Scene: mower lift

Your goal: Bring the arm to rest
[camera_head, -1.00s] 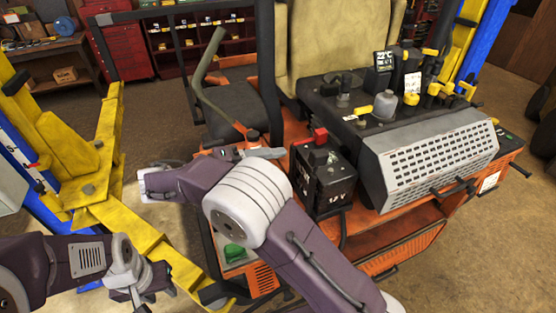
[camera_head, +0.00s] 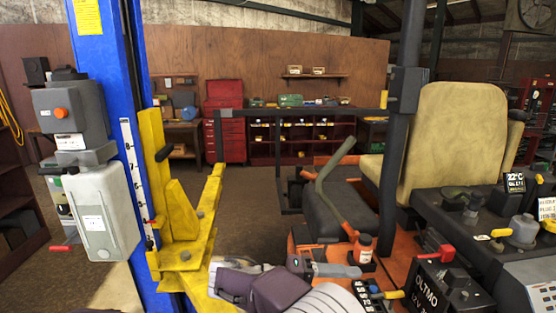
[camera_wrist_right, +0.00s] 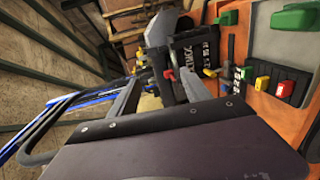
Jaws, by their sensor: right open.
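My right arm's purple and white links (camera_head: 268,287) show at the bottom of the head view, left of the black battery (camera_head: 450,286). My right gripper (camera_head: 342,270) is partly hidden there; its grey finger lies beside the small orange bottle (camera_head: 365,246). In the right wrist view my right gripper (camera_wrist_right: 163,77) has its two grey fingers apart. The battery with its red knob shows beyond them, and I see nothing held between them. My left gripper is not in view.
A yellow lift arm (camera_head: 188,215) and blue post (camera_head: 112,110) stand left. Open floor (camera_head: 65,270) shows at the lower left.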

